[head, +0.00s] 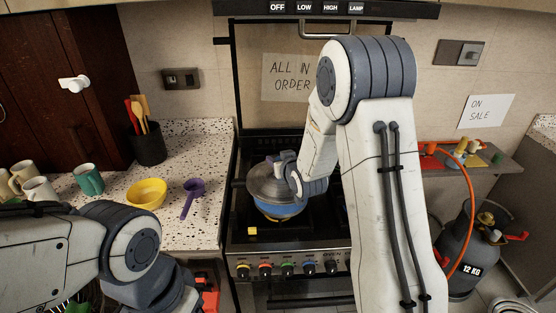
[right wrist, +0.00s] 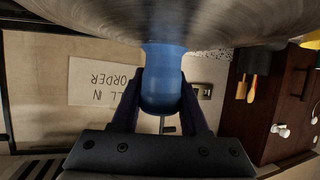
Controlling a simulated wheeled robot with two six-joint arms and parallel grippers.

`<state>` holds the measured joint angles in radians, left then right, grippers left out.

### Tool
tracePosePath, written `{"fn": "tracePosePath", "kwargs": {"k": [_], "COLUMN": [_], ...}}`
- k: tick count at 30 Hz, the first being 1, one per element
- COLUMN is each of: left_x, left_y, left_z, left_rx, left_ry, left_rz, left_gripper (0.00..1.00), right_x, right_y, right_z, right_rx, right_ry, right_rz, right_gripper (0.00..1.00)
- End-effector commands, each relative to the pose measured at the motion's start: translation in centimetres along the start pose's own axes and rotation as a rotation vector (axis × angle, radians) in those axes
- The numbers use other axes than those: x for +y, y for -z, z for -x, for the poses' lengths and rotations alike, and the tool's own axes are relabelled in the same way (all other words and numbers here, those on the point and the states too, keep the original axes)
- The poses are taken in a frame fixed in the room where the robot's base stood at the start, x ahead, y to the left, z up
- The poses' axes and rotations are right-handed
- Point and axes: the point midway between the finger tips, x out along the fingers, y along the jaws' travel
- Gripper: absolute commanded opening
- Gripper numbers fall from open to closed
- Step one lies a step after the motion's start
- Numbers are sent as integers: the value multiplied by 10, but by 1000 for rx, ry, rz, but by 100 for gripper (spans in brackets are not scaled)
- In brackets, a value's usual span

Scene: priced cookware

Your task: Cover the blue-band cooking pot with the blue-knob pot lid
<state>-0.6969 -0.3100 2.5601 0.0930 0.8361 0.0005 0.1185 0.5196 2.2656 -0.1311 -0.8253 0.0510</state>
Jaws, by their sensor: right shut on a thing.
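The blue-band cooking pot (head: 283,209) stands on the stove, its blue side showing below the lid. The grey metal pot lid (head: 268,184) is over the pot's mouth, looking slightly tilted; I cannot tell whether its rim rests on the pot all round. In the right wrist view, my right gripper (right wrist: 160,82) is shut on the lid's blue knob (right wrist: 162,62), with a finger on each side and the lid's brushed underside or top (right wrist: 200,20) filling the upper edge. My left gripper is out of view; only its arm shows at lower left.
The stove (head: 245,215) has a yellow block (head: 252,231) at its front. On the left counter (head: 205,225) are a yellow bowl (head: 147,193), a purple ladle (head: 192,190), a green mug (head: 89,180) and a utensil holder (head: 148,145). A gas cylinder (head: 465,262) stands right.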

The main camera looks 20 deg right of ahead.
Motion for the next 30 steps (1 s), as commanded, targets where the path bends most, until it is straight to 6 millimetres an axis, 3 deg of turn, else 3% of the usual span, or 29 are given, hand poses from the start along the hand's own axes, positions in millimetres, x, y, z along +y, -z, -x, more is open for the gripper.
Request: {"fn": "tracePosePath", "kwargs": {"k": [5, 6, 8, 15, 17, 30], "left_x": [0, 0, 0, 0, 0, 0], "left_y": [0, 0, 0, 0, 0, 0], "left_z": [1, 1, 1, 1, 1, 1], "left_rx": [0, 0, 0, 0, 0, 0], "left_ry": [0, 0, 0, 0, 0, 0], "left_rz": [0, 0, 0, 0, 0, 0], "left_gripper": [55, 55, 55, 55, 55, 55], "right_x": [0, 0, 0, 0, 0, 0], "right_y": [0, 0, 0, 0, 0, 0], "right_z": [0, 0, 0, 0, 0, 0], "right_rx": [-1, -1, -1, -1, -2, -2], "right_ry": [0, 0, 0, 0, 0, 0], "right_rz": [1, 1, 1, 1, 1, 0], "right_gripper": [0, 56, 78, 79, 100, 100]}}
